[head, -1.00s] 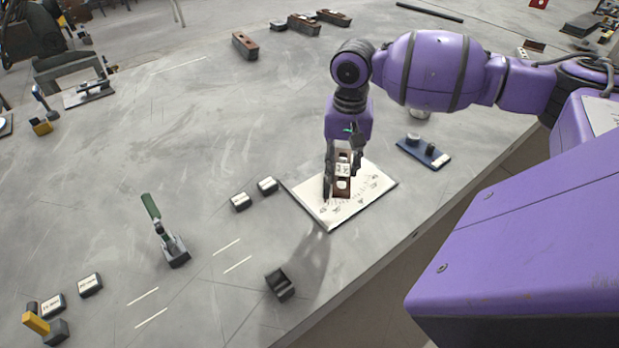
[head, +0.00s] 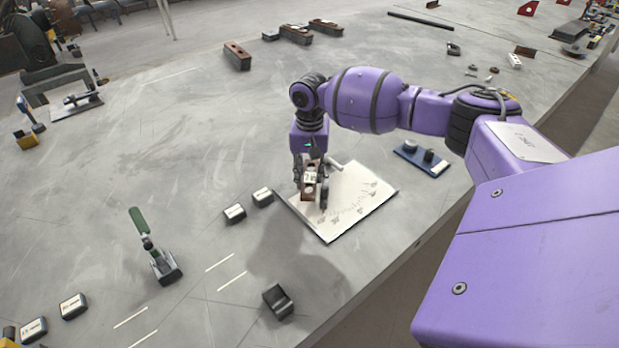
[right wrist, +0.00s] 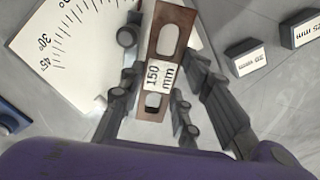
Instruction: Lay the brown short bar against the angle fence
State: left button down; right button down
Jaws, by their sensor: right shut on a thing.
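My right gripper (head: 311,197) is shut on a brown short bar (head: 309,187) over the left part of a white angle plate (head: 352,212). The right wrist view shows the bar (right wrist: 160,75) with a "150 mm" label and slots, between the dark fingers (right wrist: 158,112). The plate (right wrist: 75,45) carries a degree scale there, with 30° and 45° marks. I cannot tell whether the bar touches the plate. I cannot clearly make out the angle fence; a pale rod (head: 336,164) shows just right of the gripper. My left gripper is not in view.
Labelled blocks (head: 262,197) stand left of the plate, a green-handled clamp (head: 163,262) further left. A dark block (head: 278,302) is at the front. A blue tray (head: 422,158) lies to the right. More brown bars (head: 237,56) lie at the back. The middle-left table is clear.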

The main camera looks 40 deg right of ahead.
aim_at(310, 178)
jog(key=shift+f, duration=0.8)
jog(key=shift+f, duration=0.6)
jog(key=c, duration=1.3)
grip_release()
jog(key=shift+s, duration=0.1)
jog(key=shift+d, duration=0.1)
notch_tip(310, 178, up, 13)
jog(key=shift+r+p, duration=0.1)
jog(key=shift+p, duration=0.3)
